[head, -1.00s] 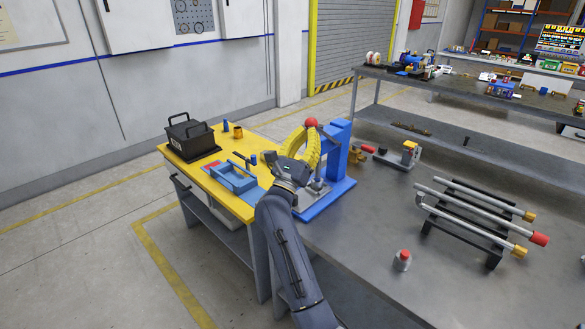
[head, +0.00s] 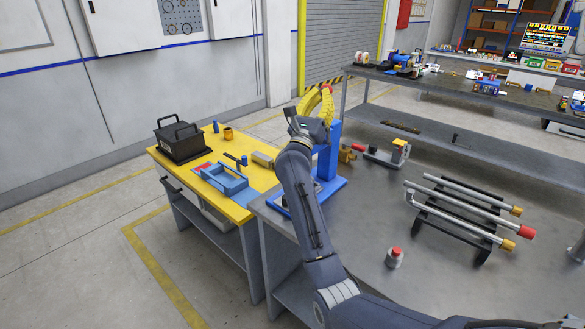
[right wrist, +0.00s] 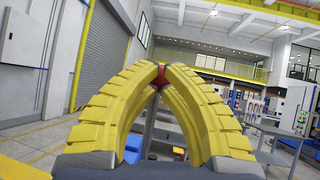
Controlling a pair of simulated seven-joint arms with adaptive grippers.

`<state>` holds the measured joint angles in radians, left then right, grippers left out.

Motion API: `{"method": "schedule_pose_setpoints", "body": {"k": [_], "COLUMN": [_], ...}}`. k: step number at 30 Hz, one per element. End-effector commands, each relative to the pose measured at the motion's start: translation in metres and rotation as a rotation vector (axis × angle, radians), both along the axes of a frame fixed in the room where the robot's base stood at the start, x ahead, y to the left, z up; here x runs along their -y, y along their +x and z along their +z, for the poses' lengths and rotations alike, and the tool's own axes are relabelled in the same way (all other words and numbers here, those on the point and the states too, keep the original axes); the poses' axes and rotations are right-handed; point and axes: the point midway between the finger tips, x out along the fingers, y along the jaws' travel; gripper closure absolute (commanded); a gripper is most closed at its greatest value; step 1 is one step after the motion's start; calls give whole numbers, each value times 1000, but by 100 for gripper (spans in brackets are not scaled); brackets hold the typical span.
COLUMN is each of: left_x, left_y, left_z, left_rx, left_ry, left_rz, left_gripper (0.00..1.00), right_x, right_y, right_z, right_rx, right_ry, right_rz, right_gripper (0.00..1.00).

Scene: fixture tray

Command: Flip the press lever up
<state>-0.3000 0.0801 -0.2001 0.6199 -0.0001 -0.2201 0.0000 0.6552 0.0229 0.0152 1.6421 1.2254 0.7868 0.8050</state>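The blue press (head: 327,162) stands at the corner of the grey bench, its upright column partly behind my right arm. Its lever ends in a red ball knob (head: 327,88), now above the top of the column. My right gripper (head: 325,92) has curved yellow fingers, raised beside the column. In the right wrist view the fingers arch inward and their tips close on the red knob (right wrist: 161,79). A grey lever rod (right wrist: 151,122) runs down from the knob between the fingers. Most of the rod is hidden in the head view. My left gripper is out of view.
A yellow-topped cart (head: 235,209) to the left holds a black toolbox (head: 183,141) and a blue tray (head: 224,180). A rack of metal rods (head: 462,215) and a small red-topped cylinder (head: 394,258) stand on the grey bench (head: 385,205). A clamp-like tool (head: 385,156) lies right of the press.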

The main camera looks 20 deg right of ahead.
Motion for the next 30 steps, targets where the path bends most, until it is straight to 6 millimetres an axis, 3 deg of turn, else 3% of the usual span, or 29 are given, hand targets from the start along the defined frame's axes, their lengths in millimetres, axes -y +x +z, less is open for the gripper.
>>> {"method": "schedule_pose_setpoints", "body": {"k": [22,30], "left_x": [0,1], "left_y": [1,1], "left_z": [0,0], "left_rx": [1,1], "left_ry": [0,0], "left_rz": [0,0], "left_gripper": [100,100], "right_x": [6,-25], "right_y": [2,-11], "right_z": [3,8], "right_rx": [1,3], "right_ry": [1,3], "right_rz": [0,13], "right_gripper": [100,100]}}
